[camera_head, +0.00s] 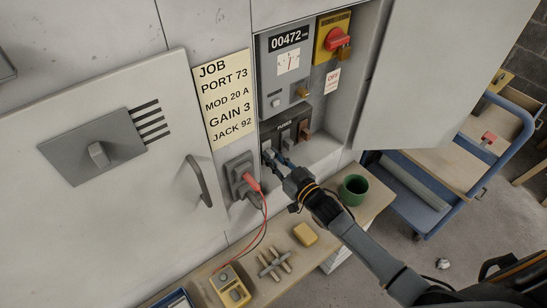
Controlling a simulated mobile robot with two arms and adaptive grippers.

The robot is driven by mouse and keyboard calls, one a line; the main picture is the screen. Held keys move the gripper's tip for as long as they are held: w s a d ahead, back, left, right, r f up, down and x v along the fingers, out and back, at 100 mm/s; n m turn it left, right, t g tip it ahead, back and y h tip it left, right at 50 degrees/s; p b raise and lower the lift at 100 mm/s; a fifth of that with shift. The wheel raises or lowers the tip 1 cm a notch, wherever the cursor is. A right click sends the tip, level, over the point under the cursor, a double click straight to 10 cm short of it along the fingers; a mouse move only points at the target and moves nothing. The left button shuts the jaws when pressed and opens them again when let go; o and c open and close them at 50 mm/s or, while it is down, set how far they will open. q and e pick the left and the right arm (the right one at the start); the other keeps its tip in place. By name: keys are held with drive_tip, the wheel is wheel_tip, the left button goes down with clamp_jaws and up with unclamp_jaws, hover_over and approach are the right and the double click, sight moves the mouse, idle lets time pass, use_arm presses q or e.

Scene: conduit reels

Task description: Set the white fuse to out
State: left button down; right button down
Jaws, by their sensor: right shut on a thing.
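A grey fuse panel (287,127) with a row of fuses sits low in the open wall cabinet. A brown fuse (304,130) is at its right end and a dark one (286,140) is in the middle. My right gripper (271,156) reaches in from the lower right and is shut at the left end of the row. The white fuse is there between its fingers, mostly hidden by them, so I cannot tell its exact position. My left gripper is not in view.
The cabinet door (430,70) stands open at the right. A green cup (353,190), yellow block (305,234) and yellow meter (230,287) are on the bench below. A red lead (264,203) hangs from a grey socket (242,178). A blue cart (425,208) stands right.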

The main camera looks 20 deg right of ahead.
drive_tip(key=shift+p+v, duration=0.55)
drive_tip(key=shift+v, duration=0.6)
drive_tip(key=c, duration=1.3)
unclamp_jaws()
drive_tip(key=v, duration=1.2)
